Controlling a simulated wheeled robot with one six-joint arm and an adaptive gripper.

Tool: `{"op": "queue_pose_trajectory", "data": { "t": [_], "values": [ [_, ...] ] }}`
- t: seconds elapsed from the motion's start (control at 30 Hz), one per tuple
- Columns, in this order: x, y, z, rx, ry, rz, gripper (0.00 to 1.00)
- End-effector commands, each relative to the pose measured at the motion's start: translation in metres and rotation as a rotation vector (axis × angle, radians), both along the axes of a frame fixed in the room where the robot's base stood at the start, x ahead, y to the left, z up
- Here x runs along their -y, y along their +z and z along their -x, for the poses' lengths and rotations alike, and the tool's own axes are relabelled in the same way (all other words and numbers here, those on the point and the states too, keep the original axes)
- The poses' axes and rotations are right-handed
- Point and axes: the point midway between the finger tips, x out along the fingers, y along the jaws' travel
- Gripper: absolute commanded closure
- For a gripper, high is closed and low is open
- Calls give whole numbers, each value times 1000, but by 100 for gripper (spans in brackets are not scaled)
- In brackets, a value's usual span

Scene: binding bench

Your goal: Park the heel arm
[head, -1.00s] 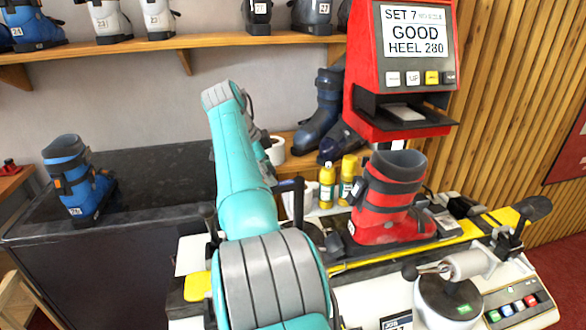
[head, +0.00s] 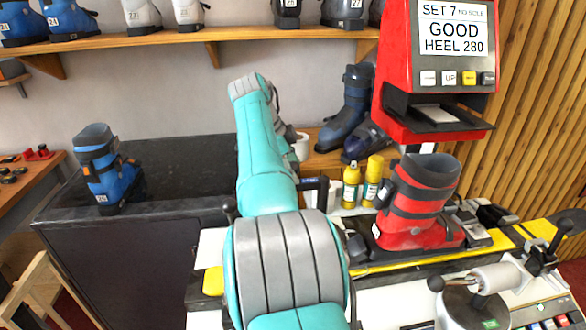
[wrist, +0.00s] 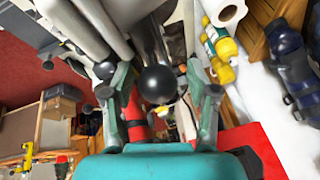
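My gripper (wrist: 160,112) shows in the wrist view with its two fingers apart. A black ball knob (wrist: 158,85) on a dark rod appears between the fingers, with gaps on both sides. I cannot tell which lever this knob belongs to, or its exact depth. In the head view my teal arm hides the gripper; a dark upright handle (head: 323,190) shows just right of the arm. The red boot (head: 418,200) stands upright on the bench fixture. A grey cylinder lever (head: 490,280) with a black knob (head: 435,284) is at the lower right. The heel arm is not clearly identifiable.
Yellow bottles (head: 351,187) and a paper roll (head: 300,146) stand behind the bench. A blue boot (head: 105,175) stands on the dark counter (head: 180,165), which has free room. A boot shelf (head: 170,50) runs above.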

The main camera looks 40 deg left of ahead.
Motion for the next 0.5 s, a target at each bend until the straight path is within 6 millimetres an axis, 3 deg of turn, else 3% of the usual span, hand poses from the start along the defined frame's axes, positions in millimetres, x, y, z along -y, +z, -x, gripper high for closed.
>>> {"op": "queue_pose_trajectory", "data": {
  "t": [0.3,0.5],
  "values": [
    [0,1,0,-1,0,2,37],
    [-4,16,7,-1,1,1,37]
  ]
}}
